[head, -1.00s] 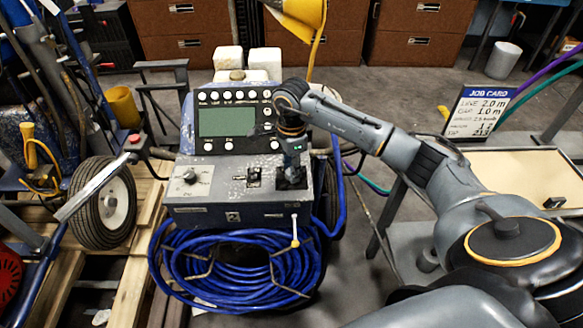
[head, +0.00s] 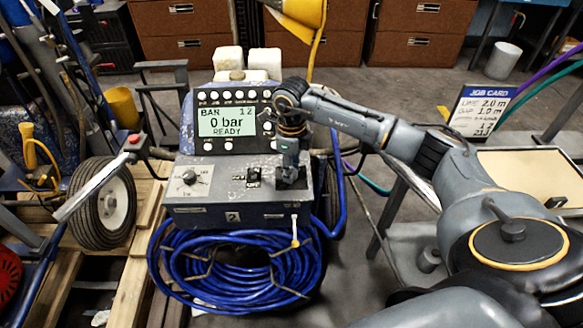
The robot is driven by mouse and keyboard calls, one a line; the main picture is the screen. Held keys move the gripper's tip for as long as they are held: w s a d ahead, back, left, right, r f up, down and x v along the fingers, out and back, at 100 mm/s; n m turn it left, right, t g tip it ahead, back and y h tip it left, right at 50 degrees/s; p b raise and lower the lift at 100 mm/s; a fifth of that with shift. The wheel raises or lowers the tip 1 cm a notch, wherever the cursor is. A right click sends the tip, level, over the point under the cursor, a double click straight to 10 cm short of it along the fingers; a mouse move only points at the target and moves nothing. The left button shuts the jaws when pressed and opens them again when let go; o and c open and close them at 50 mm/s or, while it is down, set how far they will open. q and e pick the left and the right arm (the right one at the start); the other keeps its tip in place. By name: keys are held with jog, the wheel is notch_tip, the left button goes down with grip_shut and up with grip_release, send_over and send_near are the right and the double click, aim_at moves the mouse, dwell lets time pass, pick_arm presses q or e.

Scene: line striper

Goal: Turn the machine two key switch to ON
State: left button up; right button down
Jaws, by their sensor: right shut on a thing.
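Machine two (head: 195,213) is a blue and grey striper with a "2" label on its front. Its screen (head: 228,122) is lit and reads "BAR 12", "0 bar" and "READY". My right gripper (head: 289,174) points down at the right end of the lower panel and is shut at the key switch there. The gripper hides the key, so I cannot see its exact angle. A round dial (head: 190,178) and a small black switch (head: 253,177) sit to the left on the same panel. My left gripper is not in view.
A coil of blue hose (head: 235,270) hangs on the machine's front. Another machine with a wheel (head: 104,205) stands on a wooden pallet at the left. A job card (head: 483,108) stands by a tan-topped table (head: 525,178) at the right.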

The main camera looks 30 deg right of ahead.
jog(key=shift+m, duration=1.3)
jog(key=c, duration=1)
grip_release()
jog(key=shift+r, duration=0.2)
notch_tip(320, 180, up, 12)
jog(key=shift+f, duration=0.2)
jog(key=shift+a, duration=0.1)
